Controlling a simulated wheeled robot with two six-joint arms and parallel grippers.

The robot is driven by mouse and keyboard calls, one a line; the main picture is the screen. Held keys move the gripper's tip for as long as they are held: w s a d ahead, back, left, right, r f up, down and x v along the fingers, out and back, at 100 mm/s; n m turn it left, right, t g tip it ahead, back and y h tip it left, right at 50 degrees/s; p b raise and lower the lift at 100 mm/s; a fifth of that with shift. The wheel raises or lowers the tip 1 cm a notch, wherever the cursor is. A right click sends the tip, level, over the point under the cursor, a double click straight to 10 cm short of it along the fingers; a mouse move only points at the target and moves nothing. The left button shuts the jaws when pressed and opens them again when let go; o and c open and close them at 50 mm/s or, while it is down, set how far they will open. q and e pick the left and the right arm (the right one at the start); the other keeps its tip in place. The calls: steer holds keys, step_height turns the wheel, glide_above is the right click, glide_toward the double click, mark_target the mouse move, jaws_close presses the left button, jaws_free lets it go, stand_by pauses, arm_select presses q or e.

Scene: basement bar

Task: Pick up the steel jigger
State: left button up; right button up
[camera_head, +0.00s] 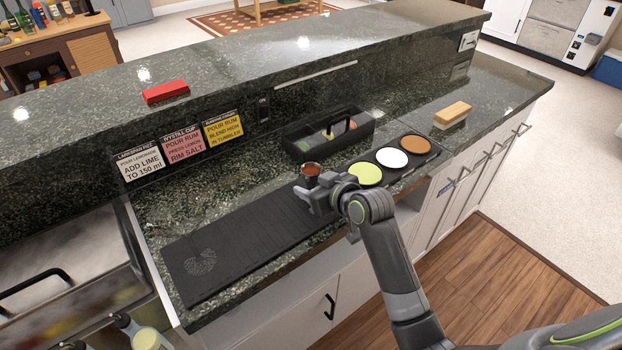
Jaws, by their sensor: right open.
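A small cup with a dark reddish-brown inside (311,169) stands upright on the dark stone counter, at the far edge of the black bar mat (235,240). It is the only jigger-like thing I see, but I cannot tell for sure that it is steel. My right gripper (308,192) is open, just on the near side of this cup, with its fingers pointing left over the right end of the mat. The gripper partly hides the cup's lower part, and I cannot tell whether they touch. My left gripper is out of view.
A black caddy (300,152) stands behind the cup. A black tray with green, white (391,157) and brown discs is to the right, close to my right arm. A brush or sponge (452,112) lies farther right. Cards (184,143) lean on the raised ledge. The mat is clear.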

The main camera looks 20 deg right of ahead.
steer(key=shift+w+a+f, duration=0.15)
steer(key=shift+w+f, duration=0.1)
steer(key=shift+w, duration=0.2)
steer(key=shift+c, duration=0.3)
steer(key=c, duration=1)
jaws_close()
steer(key=shift+r, duration=0.1)
